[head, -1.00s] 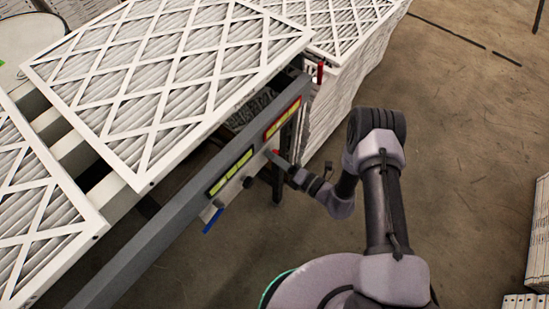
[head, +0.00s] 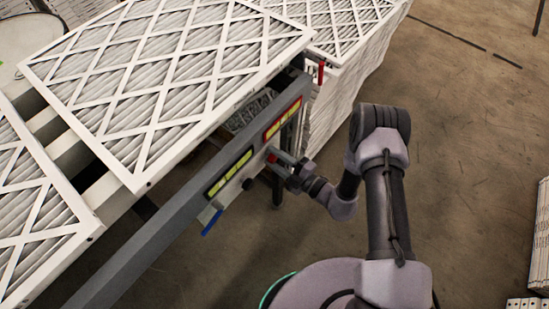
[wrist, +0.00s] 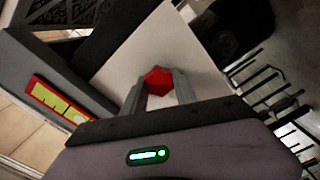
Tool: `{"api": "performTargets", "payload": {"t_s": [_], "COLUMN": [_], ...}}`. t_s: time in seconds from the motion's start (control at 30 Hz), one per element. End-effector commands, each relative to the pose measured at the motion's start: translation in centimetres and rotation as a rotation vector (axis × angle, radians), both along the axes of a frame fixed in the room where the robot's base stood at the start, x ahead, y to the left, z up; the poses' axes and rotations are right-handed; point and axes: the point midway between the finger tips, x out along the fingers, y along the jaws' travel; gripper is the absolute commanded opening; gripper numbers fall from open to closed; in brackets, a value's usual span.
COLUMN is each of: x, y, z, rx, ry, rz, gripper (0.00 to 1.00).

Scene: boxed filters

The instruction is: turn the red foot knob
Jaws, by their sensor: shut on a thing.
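The red foot knob (wrist: 158,81) shows in the wrist view as a red, many-sided face against a pale plate (wrist: 130,55). My gripper (wrist: 160,92) has its two grey fingers on either side of the knob, shut on it. In the head view, a bit of the red knob (head: 271,158) shows at the side of the grey conveyor rail, with my gripper (head: 279,160) right at it. Much of the knob is hidden there by the fingers.
The grey rail (head: 150,238) carries a red-framed label (head: 283,118) and a black-framed label (head: 230,173). A blue handle (head: 211,222) hangs below. White-framed filters (head: 165,75) lie on the conveyor.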

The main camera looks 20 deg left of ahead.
Motion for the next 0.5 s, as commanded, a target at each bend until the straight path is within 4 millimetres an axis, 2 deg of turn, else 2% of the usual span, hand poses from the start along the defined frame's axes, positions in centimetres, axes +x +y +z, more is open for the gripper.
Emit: {"api": "performTargets", "payload": {"t_s": [0.2, 0.5], "x": [-0.06, -0.04], "y": [-0.02, -0.02], "z": [-0.04, -0.02], "rx": [0.042, 0.071], "ry": [0.107, 0.177], "rz": [0.001, 0.001], "gripper": [0.00, 0.00]}}
